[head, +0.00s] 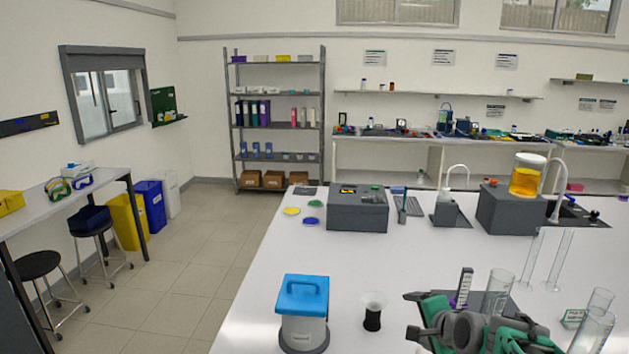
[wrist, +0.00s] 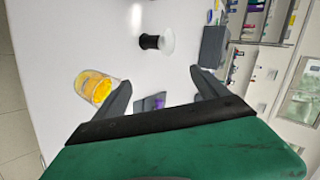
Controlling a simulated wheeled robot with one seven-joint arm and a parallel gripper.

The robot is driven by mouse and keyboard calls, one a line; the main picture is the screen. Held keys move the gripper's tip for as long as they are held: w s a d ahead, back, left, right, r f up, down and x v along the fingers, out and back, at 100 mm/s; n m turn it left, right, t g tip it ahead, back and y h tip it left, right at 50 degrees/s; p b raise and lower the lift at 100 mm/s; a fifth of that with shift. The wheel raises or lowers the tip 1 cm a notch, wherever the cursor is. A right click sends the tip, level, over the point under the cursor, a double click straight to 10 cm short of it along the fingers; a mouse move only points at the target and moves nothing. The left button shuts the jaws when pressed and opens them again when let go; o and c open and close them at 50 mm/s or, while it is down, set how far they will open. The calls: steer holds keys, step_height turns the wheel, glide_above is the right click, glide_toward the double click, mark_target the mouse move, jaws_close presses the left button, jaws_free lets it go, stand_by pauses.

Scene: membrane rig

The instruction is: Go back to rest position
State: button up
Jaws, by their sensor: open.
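My gripper (head: 409,315) is low at the right of the head view, above the white bench. In the wrist view its two dark fingers (wrist: 160,82) stand wide apart with nothing held between them. A small black-and-white cup-like piece (head: 373,310) stands on the bench left of the gripper; a similar piece shows beyond the fingers in the wrist view (wrist: 155,42). A small purple object (wrist: 150,103) shows between the finger bases, apparently below them. A clear container with yellow contents (wrist: 95,88) is left of the fingers in the wrist view.
A blue-lidded container (head: 303,312) stands on the bench (head: 250,270) at front left. Clear cylinders (head: 498,290) stand close around my arm at right. A grey box (head: 358,210) and an orange-filled jar (head: 528,176) on a block are farther back. The bench middle is clear.

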steer(key=s+a+r+n+g, duration=0.1)
steer(key=s+a+n+g, duration=0.15)
steer(key=s+n, duration=0.3)
steer(key=s+a+r+n+g+h, duration=0.1)
steer(key=s+a+n, duration=0.25)
steer(key=s, duration=0.35)
steer(key=s+a+r+n+g, duration=0.1)
steer(key=s+a+n+g, duration=0.15)
steer(key=s+n, duration=0.35)
steer(key=s+f+b, duration=0.3)
steer(key=f+b, duration=0.7)
steer(key=f, duration=0.4)
steer(key=shift+a+f+g, duration=0.15)
steer(key=shift+a+g, duration=0.05)
steer(key=shift+g, duration=0.2)
steer(key=shift+s, duration=0.15)
